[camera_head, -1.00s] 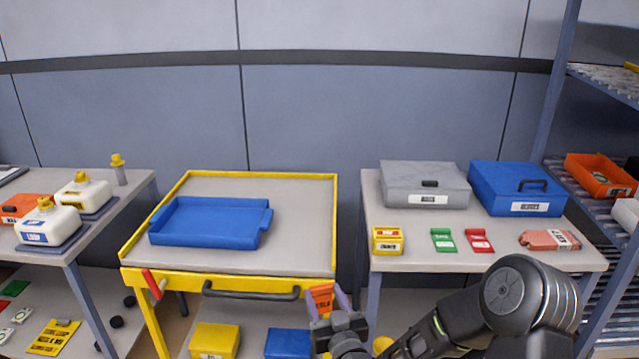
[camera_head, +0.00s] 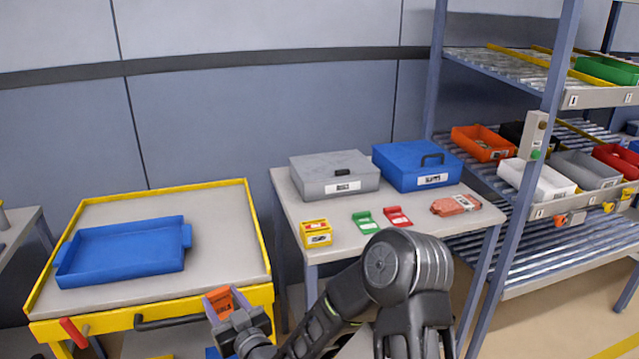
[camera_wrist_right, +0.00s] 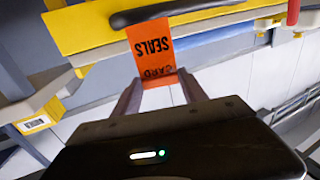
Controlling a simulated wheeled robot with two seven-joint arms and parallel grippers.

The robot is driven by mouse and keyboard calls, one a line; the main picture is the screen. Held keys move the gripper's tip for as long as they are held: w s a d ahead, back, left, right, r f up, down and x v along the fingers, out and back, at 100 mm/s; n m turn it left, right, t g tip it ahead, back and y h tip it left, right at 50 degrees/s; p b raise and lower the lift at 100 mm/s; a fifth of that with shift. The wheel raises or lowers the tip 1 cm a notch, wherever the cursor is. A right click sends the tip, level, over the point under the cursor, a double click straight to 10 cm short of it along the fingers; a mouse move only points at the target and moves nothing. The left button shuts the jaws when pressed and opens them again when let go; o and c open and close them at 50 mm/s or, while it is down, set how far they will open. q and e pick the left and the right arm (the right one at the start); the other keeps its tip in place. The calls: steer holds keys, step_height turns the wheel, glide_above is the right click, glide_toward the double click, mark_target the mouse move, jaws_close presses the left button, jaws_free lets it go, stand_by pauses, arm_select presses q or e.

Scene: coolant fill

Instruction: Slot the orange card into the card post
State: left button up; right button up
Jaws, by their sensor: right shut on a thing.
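My right gripper (camera_head: 224,311) is shut on the orange card (camera_head: 219,300), in front of the yellow-edged cart's front right corner. In the right wrist view the card (camera_wrist_right: 157,48) sticks out from between the fingertips (camera_wrist_right: 160,80), with its upside-down lettering reading "SEALS CARD". I cannot pick out the card post for certain; a grey box (camera_head: 534,137) with a brown knob and a green button is fixed to the rack's front upright. My left gripper is not in view.
The cart (camera_head: 226,247) carries a blue tray (camera_head: 125,257). The table (camera_head: 345,248) holds a grey case (camera_head: 335,178), a blue case (camera_head: 418,168), a yellow card box (camera_head: 316,234), and green and red pieces.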

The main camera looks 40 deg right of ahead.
steer(key=d+r+m+h+b, duration=0.1)
steer(key=d+r+m+h, duration=0.1)
steer(key=d+r, duration=0.8)
steer(key=d+r+m+g+h+b, duration=0.1)
steer(key=d+r+h+b, duration=0.1)
steer(key=d+r, duration=0.8)
steer(key=w+d+h, duration=0.1)
steer(key=d, duration=0.6)
steer(key=shift+d+r+m, duration=0.25)
steer(key=shift+r+m, duration=0.15)
step_height(320, 180, down, 6)
steer(key=b, duration=0.6)
steer(key=shift+s+r+b, duration=0.1)
steer(key=shift+b, duration=0.25)
steer(key=shift+b, duration=1)
